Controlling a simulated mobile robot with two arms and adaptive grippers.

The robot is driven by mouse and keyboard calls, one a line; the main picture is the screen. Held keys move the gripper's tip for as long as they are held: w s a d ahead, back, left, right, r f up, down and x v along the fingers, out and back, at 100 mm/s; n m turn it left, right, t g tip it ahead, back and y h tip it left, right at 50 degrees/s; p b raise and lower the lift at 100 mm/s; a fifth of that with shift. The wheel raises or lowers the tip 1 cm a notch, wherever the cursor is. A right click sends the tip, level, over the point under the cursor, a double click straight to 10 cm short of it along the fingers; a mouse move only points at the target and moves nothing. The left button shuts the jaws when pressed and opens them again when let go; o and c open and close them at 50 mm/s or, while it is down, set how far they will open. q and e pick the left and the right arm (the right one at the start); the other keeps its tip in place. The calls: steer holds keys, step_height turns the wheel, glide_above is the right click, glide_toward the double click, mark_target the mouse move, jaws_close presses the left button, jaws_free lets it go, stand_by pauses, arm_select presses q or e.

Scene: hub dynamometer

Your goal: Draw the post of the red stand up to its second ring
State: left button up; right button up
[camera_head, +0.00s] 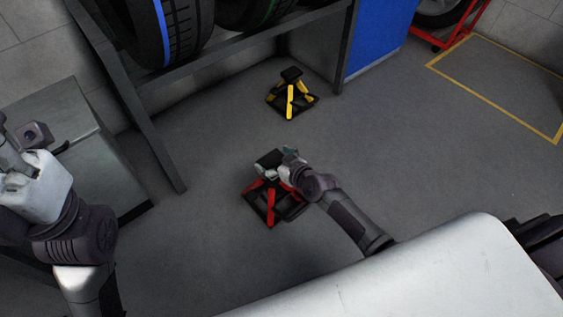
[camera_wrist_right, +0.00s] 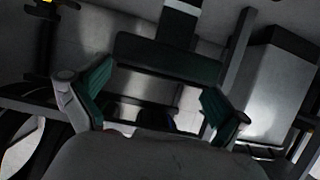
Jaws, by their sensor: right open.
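The red stand (camera_head: 271,217) stands on the grey floor in the middle of the head view, with red legs on a dark base. Its black top (camera_head: 268,158) shows above the legs. My right gripper (camera_head: 276,171) is at the stand's upper part, just below the black top, and hides most of the post. In the right wrist view my right gripper (camera_wrist_right: 160,90) is open, with green-padded fingers spread apart. A dark block (camera_wrist_right: 165,60) lies across the space between them; I cannot tell whether they touch it. The post's rings cannot be made out. Of my left arm, no fingers show.
A yellow stand (camera_head: 290,100) stands farther back. A dark tyre rack (camera_head: 155,130) is behind and to the left, with a grey cabinet (camera_head: 60,130) at the left. A blue cabinet (camera_head: 378,38) and a yellow floor outline (camera_head: 490,95) are at the right. Floor to the right is clear.

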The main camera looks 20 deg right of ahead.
steer(key=v, duration=1.1)
steer(key=shift+s, duration=0.15)
steer(key=shift+d+r, duration=0.1)
steer(key=shift+r, duration=0.1)
